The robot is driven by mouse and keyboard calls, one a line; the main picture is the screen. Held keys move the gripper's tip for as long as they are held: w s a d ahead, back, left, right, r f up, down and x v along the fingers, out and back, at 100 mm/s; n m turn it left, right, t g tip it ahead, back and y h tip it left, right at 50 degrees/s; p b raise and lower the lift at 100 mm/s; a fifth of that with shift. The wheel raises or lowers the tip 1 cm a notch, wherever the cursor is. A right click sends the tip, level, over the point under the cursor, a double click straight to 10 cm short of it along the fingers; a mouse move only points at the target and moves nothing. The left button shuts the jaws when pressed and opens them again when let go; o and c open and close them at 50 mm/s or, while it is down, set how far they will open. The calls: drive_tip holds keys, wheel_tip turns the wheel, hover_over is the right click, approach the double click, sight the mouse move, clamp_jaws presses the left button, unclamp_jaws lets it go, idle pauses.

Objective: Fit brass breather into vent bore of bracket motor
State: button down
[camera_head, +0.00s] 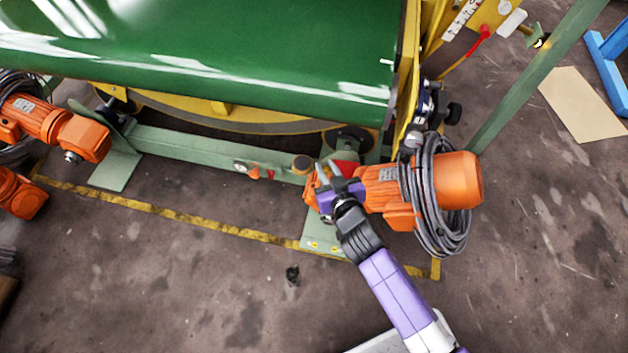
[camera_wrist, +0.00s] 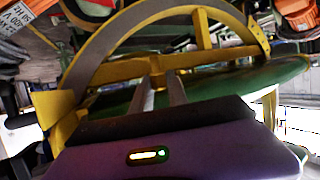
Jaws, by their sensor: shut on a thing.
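The bracket motor is the orange motor (camera_head: 458,181) with grey cable coiled round it, right of centre in the head view. Its gear end (camera_head: 312,190) lies beside my gripper (camera_head: 329,166). My gripper is over this end, its two grey fingers pointing up in the picture and a small gap between them. In the wrist view the fingers (camera_wrist: 158,88) stand before a yellow arch. The vent bore cannot be made out either.
A green conveyor belt (camera_head: 220,45) with a yellow frame lies behind the motor. A green beam (camera_head: 190,147) runs left at floor level. More orange motors (camera_head: 55,128) lie at the far left. The floor (camera_head: 190,290) in front is mostly clear, with one small dark object (camera_head: 292,275).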

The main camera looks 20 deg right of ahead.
drive_tip(key=w+f+m+h+b, duration=0.1)
drive_tip(key=w+f+h+b, duration=0.1)
drive_tip(key=w+f+b, duration=0.7)
wheel_tip(320, 180, down, 6)
drive_tip(key=b, duration=1.1)
drive_tip(key=shift+r+m+b, duration=0.15)
drive_tip(key=shift+m+b, duration=0.25)
drive_tip(key=b, duration=0.6)
hover_over(313, 184)
drive_tip(key=f, duration=0.3)
drive_tip(key=s+f, duration=0.1)
drive_tip(key=f, duration=0.1)
drive_tip(key=shift+a+f, duration=0.1)
drive_tip(key=shift+f, duration=0.25)
drive_tip(key=shift+f+b, duration=1.65)
drive_tip(key=c, duration=1.2)
unclamp_jaws()
